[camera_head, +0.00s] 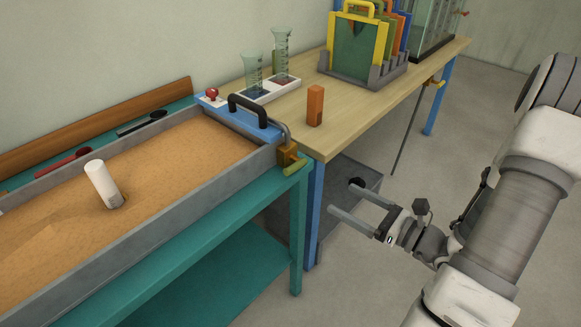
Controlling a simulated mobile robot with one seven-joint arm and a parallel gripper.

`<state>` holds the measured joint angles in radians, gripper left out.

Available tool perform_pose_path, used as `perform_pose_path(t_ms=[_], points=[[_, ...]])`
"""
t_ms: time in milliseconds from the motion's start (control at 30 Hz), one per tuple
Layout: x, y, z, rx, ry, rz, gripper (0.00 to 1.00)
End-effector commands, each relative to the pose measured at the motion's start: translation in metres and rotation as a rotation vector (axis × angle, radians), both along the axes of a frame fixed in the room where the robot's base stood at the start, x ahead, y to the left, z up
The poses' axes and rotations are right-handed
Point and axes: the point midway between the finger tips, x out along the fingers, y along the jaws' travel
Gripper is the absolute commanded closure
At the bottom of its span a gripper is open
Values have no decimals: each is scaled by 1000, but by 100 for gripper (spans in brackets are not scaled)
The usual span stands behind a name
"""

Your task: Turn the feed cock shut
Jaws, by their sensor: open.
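A brass cock (288,155) with a yellow-green lever (295,167) sits at the right end of the sand tray, by a grey pipe. A second brass cock (434,82) with an orange-yellow lever is under the far front edge of the wooden bench, above a thin dark rod. The picture does not show which is the feed cock. My gripper (344,198) is open and empty, with its two fingers pointing left. It is right of and below the nearer cock, apart from both cocks.
The sand tray (180,222) holds a white cylinder (102,183). The wooden bench (345,125) carries an orange block (315,105), measuring cylinders (281,55) and a rack of coloured gates (360,75). A grey tank (350,175) stands below.

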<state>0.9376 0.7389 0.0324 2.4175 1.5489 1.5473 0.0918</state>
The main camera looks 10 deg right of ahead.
Motion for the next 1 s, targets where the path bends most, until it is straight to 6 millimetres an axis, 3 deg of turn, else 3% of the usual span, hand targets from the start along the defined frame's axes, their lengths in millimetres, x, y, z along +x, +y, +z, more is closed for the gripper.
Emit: perform_pose_path(t_ms=[100,233,800,1000], points=[[2,-12,0,1,-1,-50,0],[12,-5,-1,0,-2,-52,0],[108,66,-2,0,-4,-47,0],[132,83,-1,1,-2,-48,0]])
